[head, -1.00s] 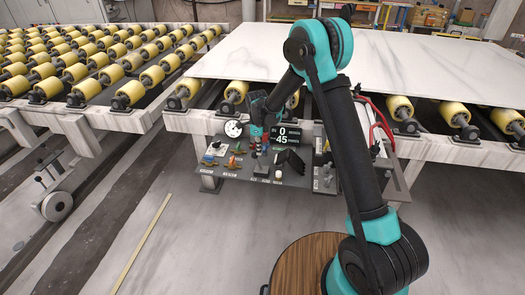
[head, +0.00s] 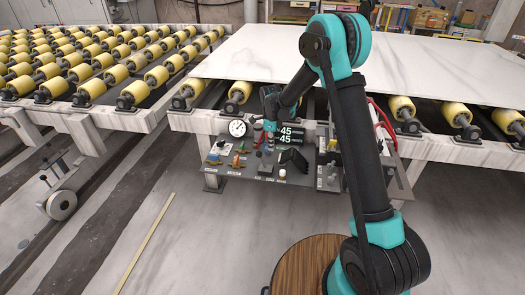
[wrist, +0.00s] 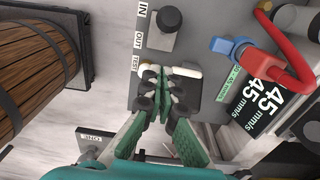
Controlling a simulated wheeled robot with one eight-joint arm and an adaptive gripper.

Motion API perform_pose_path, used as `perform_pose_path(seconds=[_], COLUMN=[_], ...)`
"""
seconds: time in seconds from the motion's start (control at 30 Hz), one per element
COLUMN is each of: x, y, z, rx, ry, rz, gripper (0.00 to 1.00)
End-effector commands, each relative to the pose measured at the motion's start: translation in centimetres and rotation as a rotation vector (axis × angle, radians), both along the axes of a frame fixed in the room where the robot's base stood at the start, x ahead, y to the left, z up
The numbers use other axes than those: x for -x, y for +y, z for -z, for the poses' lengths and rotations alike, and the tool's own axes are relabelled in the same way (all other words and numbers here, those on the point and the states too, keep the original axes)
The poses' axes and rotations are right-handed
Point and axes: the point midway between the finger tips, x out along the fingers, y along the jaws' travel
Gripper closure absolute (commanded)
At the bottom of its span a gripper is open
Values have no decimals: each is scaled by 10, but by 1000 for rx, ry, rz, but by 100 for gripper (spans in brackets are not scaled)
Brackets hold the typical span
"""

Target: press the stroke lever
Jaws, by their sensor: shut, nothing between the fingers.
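A black knob-topped control (wrist: 166,22) stands on the grey panel (wrist: 205,75) beside the labels IN and OUT in the wrist view. It may be the stroke lever; I cannot read that name. My gripper (wrist: 165,72) is shut and empty, its tips over the panel beside the TEST label, just below the knob in the picture and apart from it. Whether the tips touch something under them is hidden. In the head view my gripper is small, above the control panel (head: 225,172). A display (head: 288,135) there reads 45 over 45.
A red hose with a blue fitting (wrist: 232,48) lies right of the knob in the wrist view. A round white dial (head: 237,128) stands on the panel's left. Yellow rollers (head: 130,93) and a white stone slab (head: 270,55) lie behind.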

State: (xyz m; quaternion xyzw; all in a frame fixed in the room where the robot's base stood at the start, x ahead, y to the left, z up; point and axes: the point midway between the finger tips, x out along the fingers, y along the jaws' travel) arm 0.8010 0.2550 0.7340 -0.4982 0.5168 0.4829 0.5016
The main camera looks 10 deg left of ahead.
Motion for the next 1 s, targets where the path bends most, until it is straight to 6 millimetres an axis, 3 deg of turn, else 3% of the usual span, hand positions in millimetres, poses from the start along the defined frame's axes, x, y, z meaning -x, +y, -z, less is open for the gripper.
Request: perform_pose_path(seconds=[0.2, 0.4, 0.6, 1.0], x=[2, 1, 1, 3], y=[9, 12, 13, 8], z=[-50, -78, -89, -92], rx=[0, 1, 1, -1], ry=[0, 1, 1, -1], rz=[-5, -5, -4, -18], gripper=[100, 100, 100, 100])
